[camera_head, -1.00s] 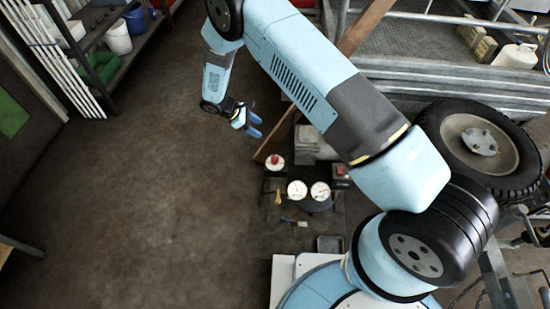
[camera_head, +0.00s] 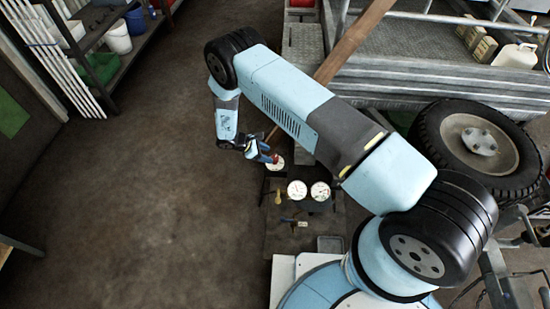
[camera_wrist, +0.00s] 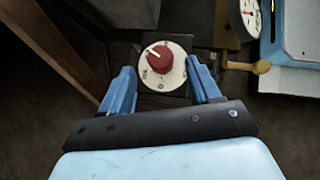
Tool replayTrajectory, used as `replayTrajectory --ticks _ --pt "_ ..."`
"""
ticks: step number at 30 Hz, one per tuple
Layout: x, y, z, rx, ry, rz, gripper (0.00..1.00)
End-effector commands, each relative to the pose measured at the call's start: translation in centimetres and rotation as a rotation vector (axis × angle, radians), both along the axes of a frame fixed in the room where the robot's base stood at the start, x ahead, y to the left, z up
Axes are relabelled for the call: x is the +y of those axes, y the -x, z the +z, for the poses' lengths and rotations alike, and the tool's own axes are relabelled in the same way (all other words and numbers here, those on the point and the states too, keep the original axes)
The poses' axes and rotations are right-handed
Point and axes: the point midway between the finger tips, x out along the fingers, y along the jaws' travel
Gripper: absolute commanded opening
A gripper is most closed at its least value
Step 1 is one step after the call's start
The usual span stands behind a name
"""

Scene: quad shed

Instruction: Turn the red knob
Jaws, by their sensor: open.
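The red knob (camera_wrist: 159,58) shows in the wrist view with a white pointer line toward the upper left, on a round white dial plate. In the head view the red knob (camera_head: 274,158) and its dial plate (camera_head: 277,166) are partly covered by my gripper. My gripper (camera_head: 267,155) hangs at the dial's left edge. In the wrist view my gripper (camera_wrist: 163,78) is open, with a blue finger to each side of the dial and nothing between the fingertips but the view of the knob. I cannot tell whether a finger touches the knob.
Two white gauges (camera_head: 308,190) sit right of the knob. A brass-coloured lever (camera_head: 278,197) is below it; the lever also shows in the wrist view (camera_wrist: 261,67). A wooden plank (camera_head: 352,42) slants behind. A wheel (camera_head: 480,145) stands right. Floor at left is clear.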

Motion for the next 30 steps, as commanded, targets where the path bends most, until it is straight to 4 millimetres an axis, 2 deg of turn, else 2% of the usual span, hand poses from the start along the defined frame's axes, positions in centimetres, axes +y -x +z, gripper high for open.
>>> replayTrajectory --ticks 3,9,23,30 --pt "-1.5 -0.3 -1.5 0.002 0.001 -0.001 0.62" --pt "-3.2 -0.8 -3.3 0.001 0.0 -0.001 0.62" --pt "-4.0 -1.1 -4.1 0.0 -0.001 0.0 0.62" --pt "-4.0 -1.1 -4.1 0.0 -0.001 0.0 0.42"
